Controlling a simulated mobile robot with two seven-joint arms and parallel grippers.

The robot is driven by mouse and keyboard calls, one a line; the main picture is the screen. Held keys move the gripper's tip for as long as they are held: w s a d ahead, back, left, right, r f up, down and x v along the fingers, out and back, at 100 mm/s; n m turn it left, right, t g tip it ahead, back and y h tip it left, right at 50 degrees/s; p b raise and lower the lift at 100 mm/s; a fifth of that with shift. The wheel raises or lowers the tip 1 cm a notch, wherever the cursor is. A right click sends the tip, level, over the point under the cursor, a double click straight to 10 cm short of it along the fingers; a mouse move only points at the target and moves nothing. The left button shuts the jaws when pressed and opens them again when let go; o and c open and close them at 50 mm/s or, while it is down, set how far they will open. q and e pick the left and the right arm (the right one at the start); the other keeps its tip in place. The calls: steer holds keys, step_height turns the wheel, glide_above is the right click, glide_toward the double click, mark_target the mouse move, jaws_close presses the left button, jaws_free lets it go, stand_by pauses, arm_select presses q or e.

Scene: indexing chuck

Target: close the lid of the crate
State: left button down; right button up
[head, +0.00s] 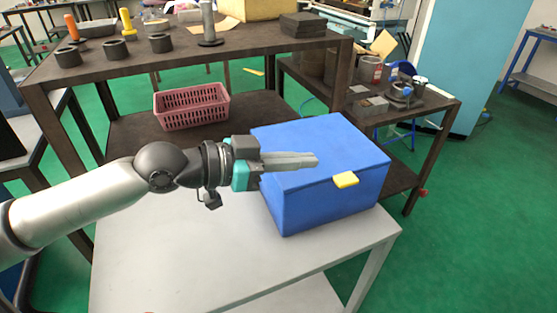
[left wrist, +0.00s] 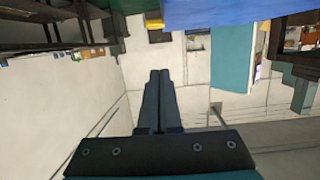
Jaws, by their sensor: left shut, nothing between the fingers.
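A blue crate (head: 318,205) stands on the right part of the light grey table. Its blue lid (head: 335,145) lies flat over the top and looks closed, with a yellow tab (head: 345,180) at the front edge. My left gripper (head: 316,160) is shut and empty, and in the head view its fingers overlap the lid. I cannot tell whether they touch it. In the left wrist view the shut fingers (left wrist: 160,75) point away from me, and the blue crate (left wrist: 215,12) with its yellow tab (left wrist: 153,18) shows at the top edge. My right gripper is not in view.
The grey table (head: 165,240) is clear left of the crate. A dark workbench (head: 190,63) behind it holds tools and several dark rings, with a pink basket (head: 192,107) on its lower shelf. A side bench (head: 425,125) with clutter stands at the right.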

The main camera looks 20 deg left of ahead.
arm_select(q)
steer(key=shift+f+v, duration=0.1)
steer(key=shift+v, duration=0.75)
steer(key=shift+f+v, duration=0.15)
steer(key=shift+v, duration=0.7)
steer(key=shift+s+r, duration=0.1)
steer(key=shift+s, duration=0.05)
